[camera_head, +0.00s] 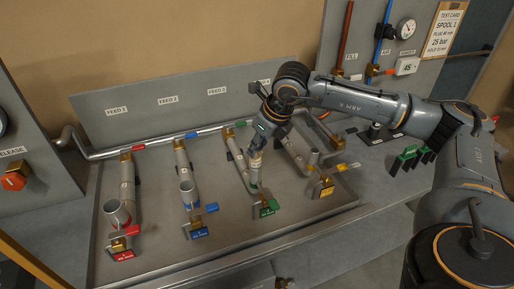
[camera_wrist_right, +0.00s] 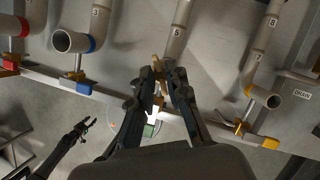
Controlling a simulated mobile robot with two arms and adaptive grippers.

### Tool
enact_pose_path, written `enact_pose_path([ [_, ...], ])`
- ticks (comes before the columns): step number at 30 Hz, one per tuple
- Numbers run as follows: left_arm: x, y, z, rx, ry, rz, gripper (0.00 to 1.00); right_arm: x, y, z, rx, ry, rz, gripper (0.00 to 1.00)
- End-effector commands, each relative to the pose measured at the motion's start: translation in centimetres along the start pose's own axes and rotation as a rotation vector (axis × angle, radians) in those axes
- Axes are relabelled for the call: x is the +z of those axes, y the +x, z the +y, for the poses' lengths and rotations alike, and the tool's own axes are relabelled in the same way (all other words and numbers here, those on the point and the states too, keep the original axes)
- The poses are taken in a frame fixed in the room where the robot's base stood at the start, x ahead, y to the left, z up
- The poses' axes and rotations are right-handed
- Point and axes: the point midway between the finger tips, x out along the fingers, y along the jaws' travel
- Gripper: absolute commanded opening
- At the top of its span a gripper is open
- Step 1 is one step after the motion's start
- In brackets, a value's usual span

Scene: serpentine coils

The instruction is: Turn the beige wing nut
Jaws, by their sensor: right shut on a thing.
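My right gripper (camera_head: 256,146) reaches in from the right over the third pipe run, the one with green marks. In the right wrist view its two dark fingers (camera_wrist_right: 165,76) are closed around a small beige piece, which I take to be the beige wing nut (camera_wrist_right: 158,67). It lies at the end of the pipe marked 5 (camera_wrist_right: 177,30). The fingers hide most of it, so its wing angle cannot be read. A dark gripper, likely my left one (camera_wrist_right: 82,130), shows at lower left in the wrist view, apart from the pipes; its jaw state is unclear.
Open pipe ends with a red collar (camera_head: 118,213) and a blue collar (camera_head: 189,195) stand to the left. Brass valves with red, blue, green (camera_head: 267,207) and yellow (camera_head: 326,187) tags line the panel's front edge.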

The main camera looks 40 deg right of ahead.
Motion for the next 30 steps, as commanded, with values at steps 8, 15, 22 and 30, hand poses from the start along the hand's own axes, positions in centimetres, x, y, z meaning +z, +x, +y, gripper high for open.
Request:
enact_pose_path([
  [8, 0.2, 2.5, 0.0, 0.0, 0.0, 0.0, 0.4, -0.1, 0.4, -0.2, 0.084, -0.2, -0.002, 0.0],
  [15, 0.3, 3.7, 0.1, 0.0, 0.0, 0.0, 0.4, 0.0, 0.3, -0.3, 0.173, -0.41, -0.002, 0.0],
  [22, 0.4, 4.2, 0.1, 0.0, 0.0, 0.0, 0.4, 0.2, 0.2, -0.3, 0.246, -0.588, -0.002, 0.0],
  [30, 0.4, 4.5, 0.1, 0.0, 0.0, 0.0, 0.4, 0.2, 0.1, -0.4, 0.305, -0.733, -0.001, 0.0],
])
